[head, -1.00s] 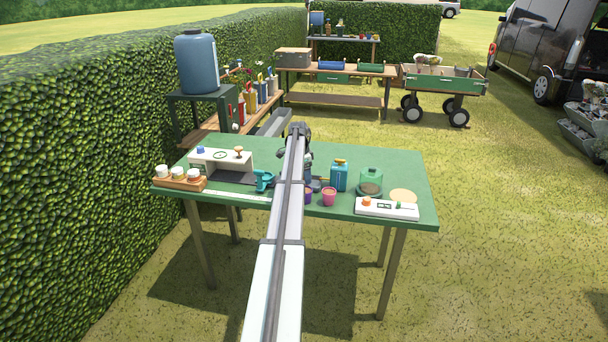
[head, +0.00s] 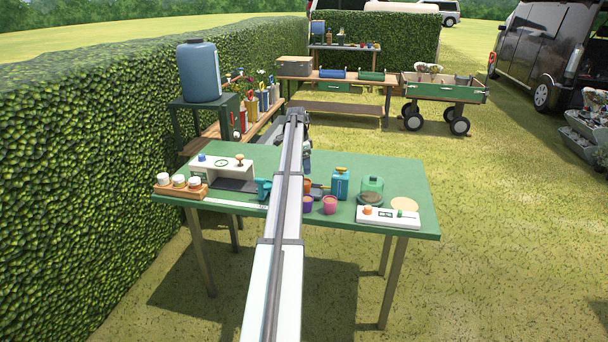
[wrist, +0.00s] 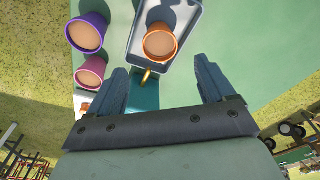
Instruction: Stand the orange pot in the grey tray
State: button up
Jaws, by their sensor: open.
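The orange pot (wrist: 147,52) stands upright inside the grey tray (wrist: 183,18), towards the tray's near end in the wrist view. In the head view the orange pot (head: 307,184) and the grey tray (head: 317,193) are partly hidden behind my arm and other pots. My gripper (wrist: 162,78) is open and empty, with its two fingers apart and clear of the pot. In the head view my gripper (head: 307,153) is above the table and largely hidden by my arm.
A purple pot (head: 308,204) and a pink pot (head: 330,205) stand close to the tray. A blue can (head: 340,184) and a green-tinted glass cloche (head: 372,190) stand to the right on the green table (head: 400,175).

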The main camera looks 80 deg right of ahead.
jog(key=shift+w+a+r, duration=0.1)
jog(key=shift+w+r, duration=0.05)
jog(key=shift+r, duration=1.35)
